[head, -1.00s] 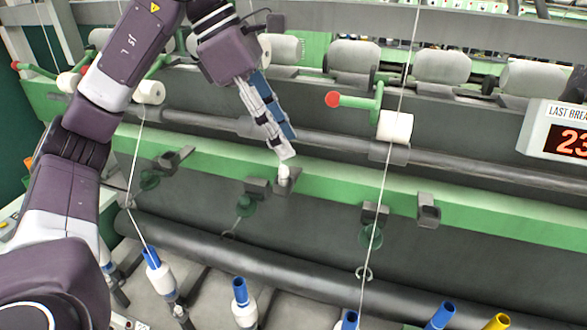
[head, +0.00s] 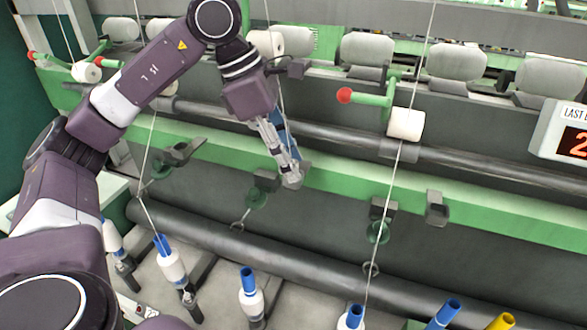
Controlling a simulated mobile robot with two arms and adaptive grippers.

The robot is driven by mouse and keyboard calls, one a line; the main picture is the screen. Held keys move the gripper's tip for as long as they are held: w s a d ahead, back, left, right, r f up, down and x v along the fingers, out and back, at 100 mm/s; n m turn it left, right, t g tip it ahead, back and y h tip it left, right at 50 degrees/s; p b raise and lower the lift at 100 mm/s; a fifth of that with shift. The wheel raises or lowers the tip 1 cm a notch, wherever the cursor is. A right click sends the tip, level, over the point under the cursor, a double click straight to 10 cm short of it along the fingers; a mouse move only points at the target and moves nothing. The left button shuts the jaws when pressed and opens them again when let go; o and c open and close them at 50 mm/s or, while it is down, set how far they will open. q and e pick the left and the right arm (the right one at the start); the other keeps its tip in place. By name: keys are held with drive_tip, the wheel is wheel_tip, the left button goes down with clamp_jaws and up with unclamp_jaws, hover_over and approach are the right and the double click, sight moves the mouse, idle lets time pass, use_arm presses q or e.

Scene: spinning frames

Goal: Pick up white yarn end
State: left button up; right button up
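My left gripper (head: 291,174) reaches down from the upper middle, its grey and blue fingers close together in this view. Its tips are at a small grey holder on the green rail (head: 340,183). I cannot tell whether the fingers are open or shut, or whether they touch anything. A loose white yarn end cannot be made out clearly at the tips; the fingers cover that spot. A white bobbin on a blue tube (head: 250,296) stands below the gripper, with no thread visible rising from it. My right gripper is not in view.
Taut white threads run up from the bobbins on the left (head: 172,266) and right (head: 351,318). A green arm with a red knob (head: 344,95) and a white roll (head: 406,124) juts out right of the gripper. A dark roller (head: 310,267) crosses below.

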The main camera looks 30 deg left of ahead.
use_arm(q)
drive_tip(key=shift+c, duration=0.6)
drive_tip(key=c, duration=0.7)
drive_tip(key=shift+c, duration=0.2)
wheel_tip(320, 180, up, 9)
drive_tip(key=shift+w+r, duration=0.1)
drive_tip(key=shift+r, duration=0.4)
